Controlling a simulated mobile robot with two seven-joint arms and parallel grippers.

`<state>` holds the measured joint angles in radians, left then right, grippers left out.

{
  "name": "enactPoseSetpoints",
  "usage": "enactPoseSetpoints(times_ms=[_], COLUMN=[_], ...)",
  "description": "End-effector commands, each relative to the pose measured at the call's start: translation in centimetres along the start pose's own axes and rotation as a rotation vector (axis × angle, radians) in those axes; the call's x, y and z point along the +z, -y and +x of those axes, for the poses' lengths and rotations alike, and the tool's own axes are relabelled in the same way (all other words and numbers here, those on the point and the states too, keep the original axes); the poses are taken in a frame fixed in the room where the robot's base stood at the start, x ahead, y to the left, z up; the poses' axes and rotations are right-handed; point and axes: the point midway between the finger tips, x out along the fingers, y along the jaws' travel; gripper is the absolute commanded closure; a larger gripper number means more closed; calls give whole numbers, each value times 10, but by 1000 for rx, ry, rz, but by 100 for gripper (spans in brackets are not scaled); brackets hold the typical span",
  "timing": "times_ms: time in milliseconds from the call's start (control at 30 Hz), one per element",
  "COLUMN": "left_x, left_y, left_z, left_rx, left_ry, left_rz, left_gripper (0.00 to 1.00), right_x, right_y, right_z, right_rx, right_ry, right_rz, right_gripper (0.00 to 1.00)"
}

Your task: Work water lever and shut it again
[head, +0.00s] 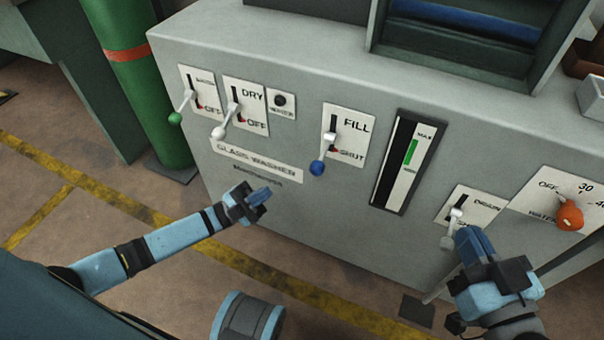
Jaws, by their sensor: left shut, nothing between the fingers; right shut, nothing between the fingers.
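A lever with a blue knob (317,168) sits on the FILL/SHUT plate (357,127) on the grey washer's front. Its arm points down, with the knob lower left of the word SHUT. My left gripper (262,195) is shut and empty, below the GLASS WASHER label, lower left of the blue knob and apart from it. My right gripper (470,240) is shut and empty, in front of the lower right of the panel. It appears close beside a pale-knobbed lever (447,242); I cannot tell whether they touch. It hides part of that lever's plate.
The level gauge (408,160) shows a green bar near MAX. Two more levers, a green-knobbed one (175,118) and a white-knobbed DRY one (219,133), are at left. An orange dial (569,215) is at right. A green cylinder (145,90) stands left of the washer.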

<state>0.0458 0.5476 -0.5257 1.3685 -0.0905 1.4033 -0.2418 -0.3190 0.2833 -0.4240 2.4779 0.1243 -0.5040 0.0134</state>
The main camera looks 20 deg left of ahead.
Motion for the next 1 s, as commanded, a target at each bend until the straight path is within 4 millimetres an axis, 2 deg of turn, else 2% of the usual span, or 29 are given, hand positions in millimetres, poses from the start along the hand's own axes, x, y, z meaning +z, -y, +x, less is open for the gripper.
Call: enactPoseSetpoints(times_ms=[300,500,733,1000], left_x=[0,0,0,0], left_y=[-1,-1,-1,0], left_z=[66,101,122,125], left_rx=[-2,-1,0,0], left_ry=[-6,-4,-1,-1], left_rz=[1,2,0,0], left_gripper=[100,100,100,100], right_x=[4,4,-6,-8], right_y=[-5,-9,-14,-14], right_z=[3,5,6,4], right_rx=[6,8,9,7], right_ry=[-37,-66,-110,-113], right_rz=[-64,-127,-189,-197], right_gripper=[100,100,100,100])
